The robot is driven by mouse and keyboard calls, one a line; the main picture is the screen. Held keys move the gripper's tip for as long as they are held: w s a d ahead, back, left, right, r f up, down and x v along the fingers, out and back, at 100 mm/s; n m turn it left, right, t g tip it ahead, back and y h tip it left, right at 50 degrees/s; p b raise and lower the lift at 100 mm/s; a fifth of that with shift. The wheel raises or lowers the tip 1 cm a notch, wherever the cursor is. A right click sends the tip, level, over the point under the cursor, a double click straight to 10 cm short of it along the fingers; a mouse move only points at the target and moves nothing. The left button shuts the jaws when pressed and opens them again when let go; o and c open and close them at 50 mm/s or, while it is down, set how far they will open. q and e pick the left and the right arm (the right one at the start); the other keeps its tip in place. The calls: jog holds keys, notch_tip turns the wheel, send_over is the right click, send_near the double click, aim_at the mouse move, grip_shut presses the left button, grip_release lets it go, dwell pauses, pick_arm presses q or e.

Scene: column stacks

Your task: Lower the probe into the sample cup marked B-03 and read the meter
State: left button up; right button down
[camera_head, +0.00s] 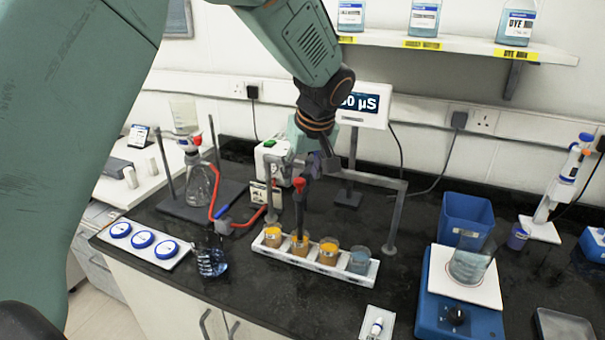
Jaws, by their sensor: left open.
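My left gripper (312,160) is at the centre, pointing down, with its jaws open around or just above the top of the probe; I cannot tell if they touch it. The probe (300,200), dark with a red collar, stands upright over the second cup from the left (300,246); its tip is hidden or too small to place. A white rack (310,267) holds several cups, some with orange contents and the rightmost (360,262) bluish. Their labels are too small to read. The meter (372,106) shows "0 µS" at its right; my wrist hides its left side. My right gripper is not in view.
Left are a clamp stand with a flask (200,185), a red tube (213,190) and blue-lidded dishes (142,240). Right is a blue stirrer (440,310) with a beaker (468,264).

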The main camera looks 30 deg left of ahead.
aim_at(300, 179)
pick_arm(q)
jog(key=shift+w+a+f, duration=0.35)
jog(key=shift+f, duration=0.25)
jog(key=shift+w+a+f, duration=0.3)
jog(key=shift+w+f, duration=0.05)
jog(key=shift+f, duration=0.25)
jog(key=shift+s+d+r, duration=0.45)
jog(key=shift+s+d, duration=0.05)
jog(key=shift+s, duration=0.1)
jog(key=shift+w+a+f, duration=0.45)
jog(key=shift+w, duration=0.15)
jog(key=c, duration=0.6)
jog(key=shift+s+d+r, duration=0.15)
jog(key=shift+s+d, duration=0.15)
grip_shut()
